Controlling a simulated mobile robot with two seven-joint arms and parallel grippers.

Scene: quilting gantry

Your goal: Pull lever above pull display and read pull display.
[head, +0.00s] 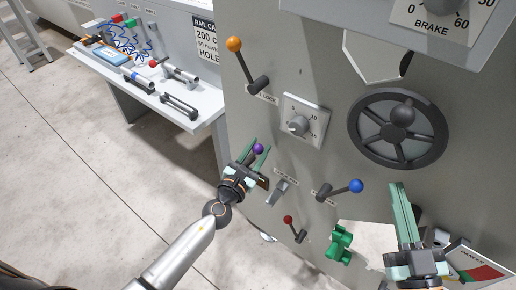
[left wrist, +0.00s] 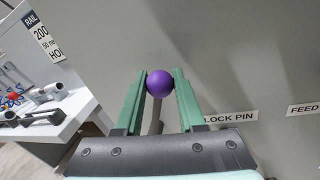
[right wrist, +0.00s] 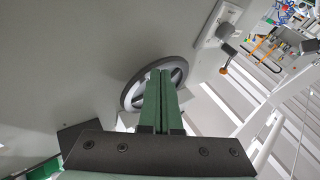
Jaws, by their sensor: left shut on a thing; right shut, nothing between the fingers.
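Several levers stand on the grey panel (head: 325,60). My left gripper (head: 258,147) is shut on the purple ball (left wrist: 160,85) of a lever, with one finger on each side of it; a LOCK PIN label (left wrist: 231,117) is to its right in the left wrist view. An orange-ball lever (head: 234,44) is above, a blue-ball lever (head: 356,186) to the right and a red-ball lever (head: 288,219) below. My right gripper (head: 398,187) is shut and empty, below the handwheel. I cannot tell which display is the pull display.
A dark handwheel (head: 355,130) and a dial knob (head: 298,125) are on the panel. A BRAKE dial (head: 435,14) is at top right and a coloured gauge (head: 478,274) at lower right. A green part (head: 340,243) sits low. A bench (head: 205,103) with tools stands at left.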

